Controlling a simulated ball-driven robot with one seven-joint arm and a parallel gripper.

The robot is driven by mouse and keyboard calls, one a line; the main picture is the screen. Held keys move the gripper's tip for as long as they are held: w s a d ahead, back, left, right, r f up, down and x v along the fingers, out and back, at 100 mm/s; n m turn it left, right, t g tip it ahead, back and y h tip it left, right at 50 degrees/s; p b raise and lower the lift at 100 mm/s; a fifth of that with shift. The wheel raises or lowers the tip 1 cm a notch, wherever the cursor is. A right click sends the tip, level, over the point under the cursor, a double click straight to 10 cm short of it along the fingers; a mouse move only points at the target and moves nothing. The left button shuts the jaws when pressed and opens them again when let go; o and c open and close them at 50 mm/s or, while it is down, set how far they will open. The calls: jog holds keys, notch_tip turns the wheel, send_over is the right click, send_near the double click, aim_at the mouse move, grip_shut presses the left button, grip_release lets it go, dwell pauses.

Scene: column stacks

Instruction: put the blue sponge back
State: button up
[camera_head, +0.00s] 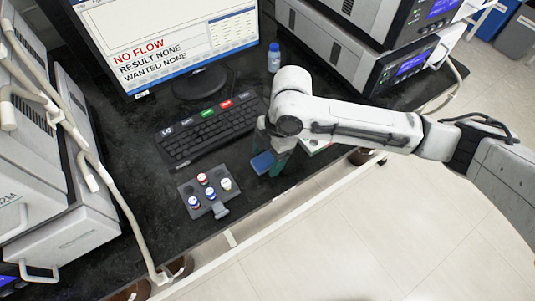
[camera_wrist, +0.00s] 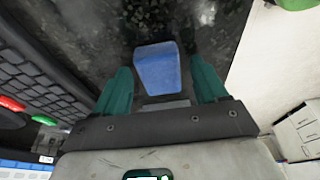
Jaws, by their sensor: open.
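The blue sponge (camera_head: 262,163) lies on the dark bench top, to the right of the small vial rack and in front of the keyboard. In the wrist view the sponge (camera_wrist: 157,69) shows between the two green fingers, ahead of the palm, with a grey strip at its near end. My gripper (camera_wrist: 160,88) is open, with a gap beside the sponge on each side. In the head view my gripper (camera_head: 273,152) is low over the bench at the sponge, and its fingers partly hide that spot. I cannot tell whether the fingers touch the sponge.
A grey rack (camera_head: 221,210) with several capped vials stands to the left. The keyboard (camera_head: 211,133) and monitor (camera_head: 170,40) are behind. A blue-capped bottle (camera_head: 274,58) stands by the monitor. Grey instruments (camera_head: 340,45) stand at the back right. The bench's front edge is close by.

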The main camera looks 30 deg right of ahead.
jog(key=v, duration=1.2)
jog(key=shift+r+p, duration=0.15)
jog(key=shift+p, duration=0.25)
